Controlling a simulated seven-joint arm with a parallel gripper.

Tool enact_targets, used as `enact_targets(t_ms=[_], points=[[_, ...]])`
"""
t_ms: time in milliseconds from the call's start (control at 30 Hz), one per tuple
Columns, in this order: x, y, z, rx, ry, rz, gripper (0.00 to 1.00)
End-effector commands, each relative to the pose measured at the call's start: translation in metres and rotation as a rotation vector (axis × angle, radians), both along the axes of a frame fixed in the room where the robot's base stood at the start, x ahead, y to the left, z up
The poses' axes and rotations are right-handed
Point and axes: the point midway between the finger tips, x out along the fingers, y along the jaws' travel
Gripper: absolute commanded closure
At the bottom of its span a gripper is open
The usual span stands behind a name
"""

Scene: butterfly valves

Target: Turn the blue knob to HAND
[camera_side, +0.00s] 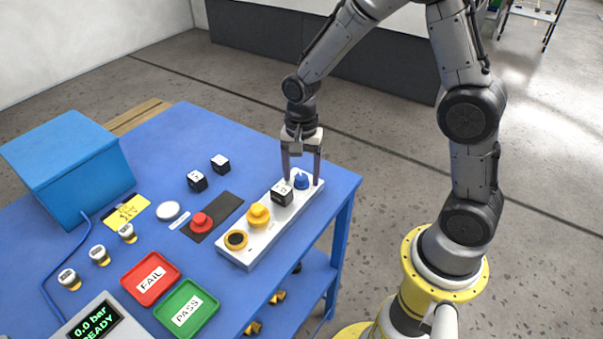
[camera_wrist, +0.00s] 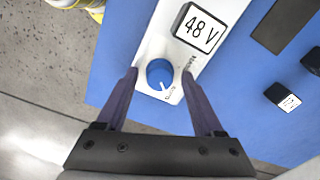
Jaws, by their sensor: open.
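The blue knob (camera_side: 301,180) sits at the far right end of a white panel (camera_side: 262,225). In the wrist view the knob (camera_wrist: 159,73) is round with a white pointer line on its lower side, aimed down and slightly right. Small printed labels lie beside and below it, too small to read surely. My gripper (camera_side: 302,181) points down over the knob with its jaws open. In the wrist view its fingers (camera_wrist: 160,78) stand on either side of the knob, with a gap to each; contact does not show.
A block marked 48 V (camera_wrist: 198,27) sits close to the knob on the panel; it also shows in the side view (camera_side: 282,194). A yellow knob (camera_side: 258,214) and a black-and-yellow round part (camera_side: 236,240) are farther along. A red button (camera_side: 201,222) stands left. The table's right edge is near.

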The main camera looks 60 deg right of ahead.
Motion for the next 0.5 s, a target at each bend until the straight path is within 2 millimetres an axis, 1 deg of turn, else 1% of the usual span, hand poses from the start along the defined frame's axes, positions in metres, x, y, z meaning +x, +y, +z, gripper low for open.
enact_targets(t_ms=[300,467,500], points=[[-0.0003,0.0,-0.0026,0.0,0.001,0.0,0.31],[-0.0002,0.0,-0.0024,0.0,0.001,0.0,0.6],[-0.0002,0.0,-0.0024,0.0,0.001,0.0,0.67]])
